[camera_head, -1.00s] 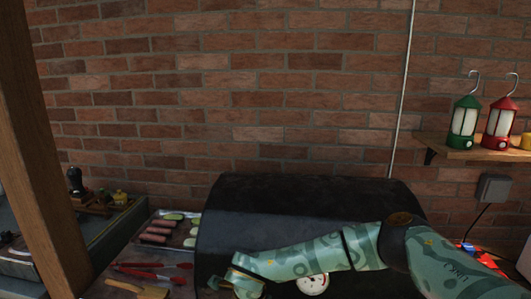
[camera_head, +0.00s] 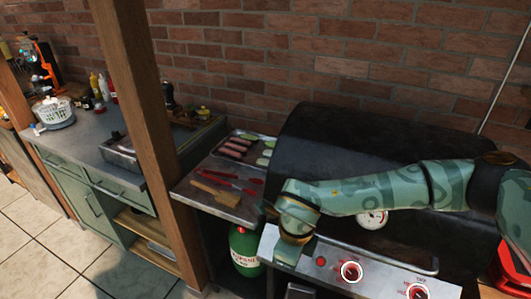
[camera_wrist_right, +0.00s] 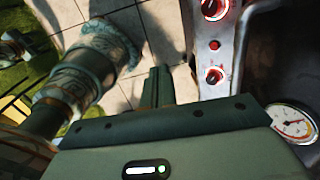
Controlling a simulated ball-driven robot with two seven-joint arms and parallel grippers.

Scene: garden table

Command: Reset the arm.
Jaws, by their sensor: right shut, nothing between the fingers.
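My right arm (camera_head: 385,192), green with a leaf-like pattern, comes in from the right in the head view. It reaches across in front of the black grill (camera_head: 330,135), with the forearm about level and the wrist bent down. My right gripper (camera_head: 286,258) points down near the left end of the grill's front panel. The right wrist view shows the gripper (camera_wrist_right: 159,75) with its fingers together and nothing between them, above the tiled floor. My left gripper is in neither view.
The grill's control panel (camera_head: 385,279) with red knobs is close to my right gripper. A side shelf (camera_head: 190,190) holds tongs, a spatula and a food tray (camera_head: 268,139). A green gas bottle (camera_head: 243,250) stands below. A wooden post (camera_head: 140,100) rises left of the shelf.

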